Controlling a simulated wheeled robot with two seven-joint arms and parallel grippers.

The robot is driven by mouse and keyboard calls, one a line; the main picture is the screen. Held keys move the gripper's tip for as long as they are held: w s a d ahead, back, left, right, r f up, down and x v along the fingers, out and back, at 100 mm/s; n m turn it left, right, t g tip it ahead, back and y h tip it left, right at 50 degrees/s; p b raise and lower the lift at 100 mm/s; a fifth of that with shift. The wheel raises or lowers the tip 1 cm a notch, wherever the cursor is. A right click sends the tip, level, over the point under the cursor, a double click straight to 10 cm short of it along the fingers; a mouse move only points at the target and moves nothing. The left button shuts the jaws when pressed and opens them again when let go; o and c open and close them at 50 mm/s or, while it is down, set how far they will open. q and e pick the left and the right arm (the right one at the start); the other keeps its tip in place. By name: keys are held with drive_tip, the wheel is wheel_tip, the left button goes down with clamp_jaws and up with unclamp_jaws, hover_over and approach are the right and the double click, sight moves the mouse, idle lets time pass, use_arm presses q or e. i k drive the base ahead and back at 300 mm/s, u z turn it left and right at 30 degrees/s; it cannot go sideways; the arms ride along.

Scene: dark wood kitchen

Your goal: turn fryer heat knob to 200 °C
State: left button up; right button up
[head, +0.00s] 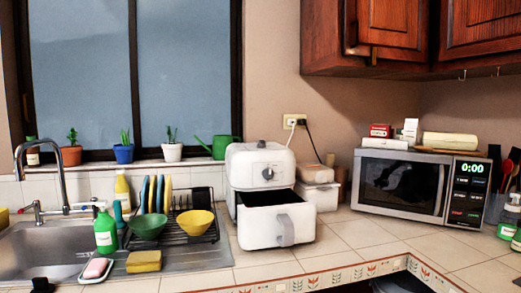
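The white air fryer (262,168) stands on the counter near the middle of the head view. Its grey heat knob (267,173) is on the upper front, above the drawer. The knob's markings are too small to read, so its setting cannot be told. The fryer drawer (262,228) is pulled out toward me, with its dark inside showing and a grey handle (286,230) on its front. A small black shape (42,286) at the bottom left edge cannot be identified.
A dish rack (205,233) with green and yellow bowls stands left of the fryer, beside the sink (45,250). Food containers (318,188) stand close behind its right side. A microwave (405,185) is farther right. Tiled counter (345,235) right of the drawer is clear.

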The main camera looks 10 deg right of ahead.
sight(262, 144)
drive_tip(key=z, duration=0.1)
drive_tip(key=i, duration=0.55)
drive_tip(key=z, duration=1.9)
drive_tip(key=k, duration=0.95)
drive_tip(key=u, duration=1.8)
drive_tip(key=i, duration=0.5)
drive_tip(key=z, duration=0.05)
